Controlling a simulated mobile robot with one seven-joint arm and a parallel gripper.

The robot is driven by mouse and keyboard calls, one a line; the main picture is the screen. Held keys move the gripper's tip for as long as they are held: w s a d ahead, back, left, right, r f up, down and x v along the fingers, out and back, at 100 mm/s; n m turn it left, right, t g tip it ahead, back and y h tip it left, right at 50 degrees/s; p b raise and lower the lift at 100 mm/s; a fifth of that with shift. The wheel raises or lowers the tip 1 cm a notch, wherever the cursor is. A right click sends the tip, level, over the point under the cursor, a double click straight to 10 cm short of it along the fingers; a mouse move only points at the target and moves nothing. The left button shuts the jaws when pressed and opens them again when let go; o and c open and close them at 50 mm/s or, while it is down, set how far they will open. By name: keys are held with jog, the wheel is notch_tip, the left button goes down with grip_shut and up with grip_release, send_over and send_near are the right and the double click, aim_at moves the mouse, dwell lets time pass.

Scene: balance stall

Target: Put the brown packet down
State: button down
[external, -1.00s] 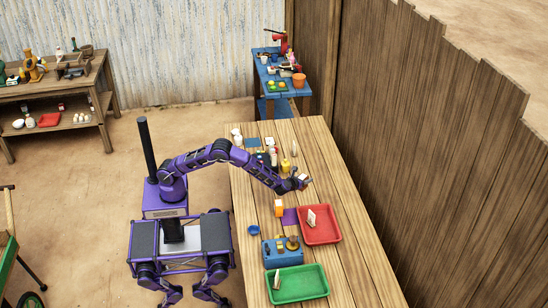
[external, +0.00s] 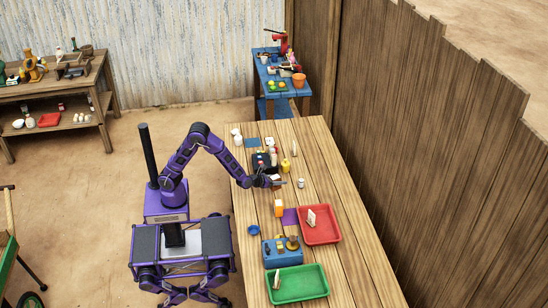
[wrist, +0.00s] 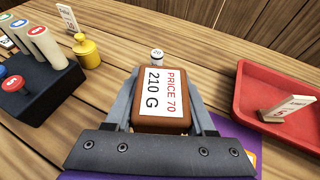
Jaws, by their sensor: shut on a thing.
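The brown packet (wrist: 162,100) is between the jaws of my gripper (wrist: 162,110) in the wrist view. Its top label reads "PRICE 70" and "210 G". My gripper is shut on it from both sides. In the external view my gripper (external: 277,183) is over the wooden table, near the black rack and left of a small white cylinder. The packet is mostly hidden there. Its underside is hidden, so I cannot tell whether it touches the table.
The white cylinder marked 20 (wrist: 157,57) stands just beyond the packet. A yellow bottle (wrist: 86,50) and black rack (wrist: 50,95) are left. A red tray (wrist: 300,82) and purple mat (wrist: 232,130) are right.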

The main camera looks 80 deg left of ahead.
notch_tip(320, 180, down, 8)
jog(key=shift+r+b, duration=0.1)
jog(key=shift+b, duration=0.6)
jog(key=shift+c, duration=1.2)
grip_release()
jog(key=shift+f, duration=0.2)
jog(key=shift+r, duration=0.15)
jog(key=p+v, duration=0.1)
jog(key=v, duration=1.1)
